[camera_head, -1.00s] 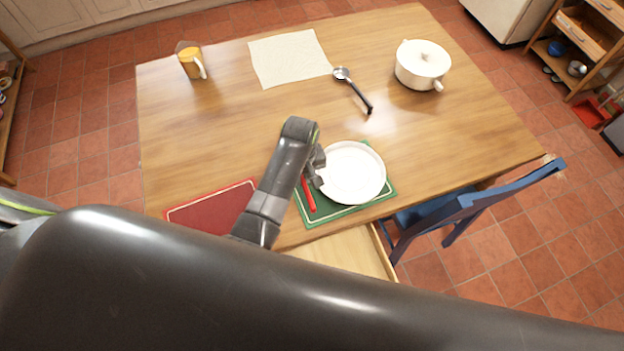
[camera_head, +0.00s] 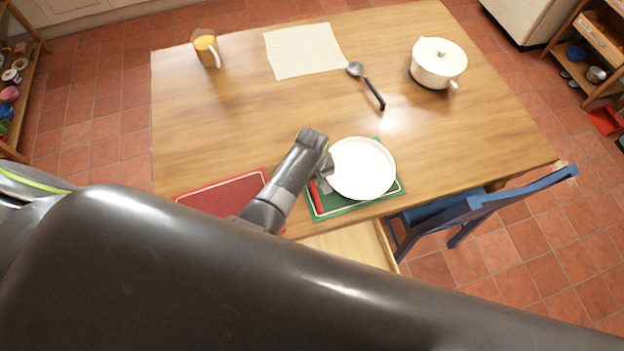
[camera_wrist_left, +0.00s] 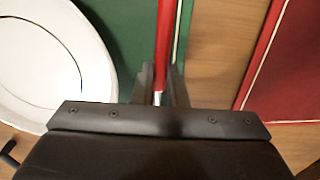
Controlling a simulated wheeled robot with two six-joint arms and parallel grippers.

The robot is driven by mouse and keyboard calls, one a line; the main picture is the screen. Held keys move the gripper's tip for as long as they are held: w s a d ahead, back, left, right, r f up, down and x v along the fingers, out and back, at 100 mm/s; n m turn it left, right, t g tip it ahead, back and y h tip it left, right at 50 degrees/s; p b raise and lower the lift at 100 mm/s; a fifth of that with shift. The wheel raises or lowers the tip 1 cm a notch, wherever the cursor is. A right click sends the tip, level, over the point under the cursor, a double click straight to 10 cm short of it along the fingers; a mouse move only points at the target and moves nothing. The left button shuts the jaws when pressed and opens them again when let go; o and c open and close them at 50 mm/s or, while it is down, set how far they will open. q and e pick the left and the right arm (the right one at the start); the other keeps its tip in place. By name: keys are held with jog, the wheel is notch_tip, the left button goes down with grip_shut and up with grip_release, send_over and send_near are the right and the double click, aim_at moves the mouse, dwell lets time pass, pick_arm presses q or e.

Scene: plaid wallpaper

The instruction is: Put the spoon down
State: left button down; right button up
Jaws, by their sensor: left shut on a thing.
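A red-handled utensil, taken as the spoon (camera_head: 315,196), is over the green placemat (camera_head: 346,208), left of the white plate (camera_head: 362,168). My left gripper (camera_head: 325,168) is at the plate's left edge, shut on the utensil. In the left wrist view the red handle (camera_wrist_left: 165,40) runs up the picture from between the fingers (camera_wrist_left: 161,82), with a little metal showing. Its far end is hidden, so its shape cannot be told. Whether it touches the mat cannot be told. My right gripper is not in view.
A red placemat (camera_head: 228,194) lies left of the green one. An open drawer (camera_head: 350,244) juts out below the table edge, beside a blue chair (camera_head: 450,212). The table's middle is clear.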

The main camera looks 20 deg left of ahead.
aim_at(312, 184)
pick_arm(q)
jog(key=c, duration=1.4)
grip_release()
jog(key=shift+f, duration=0.1)
jog(key=shift+c, duration=0.2)
notch_tip(312, 184, up, 12)
jog(key=shift+s, duration=0.1)
